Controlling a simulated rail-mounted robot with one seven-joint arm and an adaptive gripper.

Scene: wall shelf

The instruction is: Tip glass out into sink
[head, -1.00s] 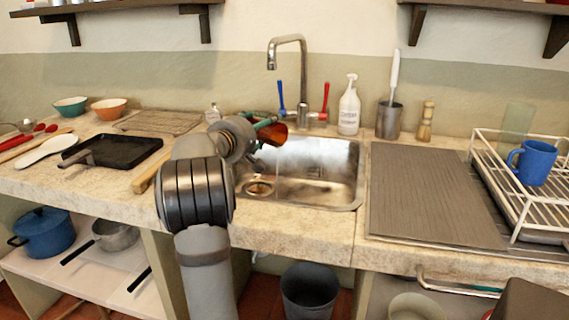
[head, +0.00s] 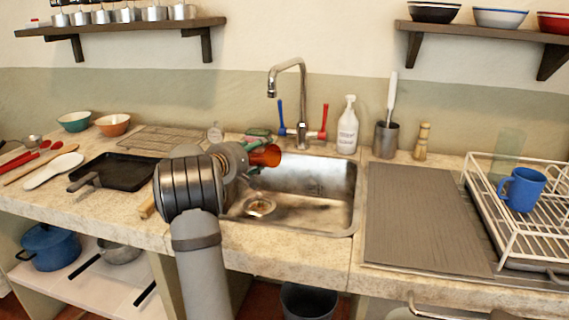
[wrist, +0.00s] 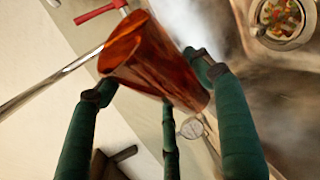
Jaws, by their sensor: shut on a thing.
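The glass is orange-red and see-through (head: 266,156); it also shows in the wrist view (wrist: 168,70). My gripper (wrist: 150,78) has dark green fingers and is shut around the glass. In the head view the glass lies tilted far over, near horizontal, with its wide end toward the right. It is above the left back part of the steel sink (head: 325,212). I cannot see any contents in the glass. The sink drain (head: 260,205) holds small coloured bits, clearer in the wrist view (wrist: 283,18).
The tap (head: 303,100) with blue and red levers stands behind the sink. A ridged grey mat (head: 420,215) and white dish rack (head: 520,240) lie right. A black pan (head: 118,172) is left.

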